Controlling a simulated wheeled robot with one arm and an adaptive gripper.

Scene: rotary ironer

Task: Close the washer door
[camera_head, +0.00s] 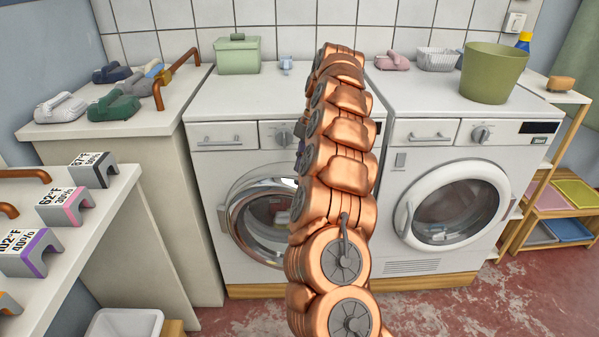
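Two white front-loading machines stand side by side; I cannot tell from labels which is the washer. The left machine (207,167) has a round chrome-rimmed door (236,222) with a hinge-like piece at its left edge. Cloth shows inside the ring. My copper arm hides the ring's right part, so I cannot tell how far that door stands open. The right machine (398,254) has a white-rimmed round door (411,230) with glass, which looks shut. My arm rises through the middle of the picture in front of the left machine. My gripper is not visible.
A green box (237,57) stands on the left machine, an olive bucket (492,75) on the right one. A wooden rack (545,205) is at right. Red floor (490,305) lies open in front.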

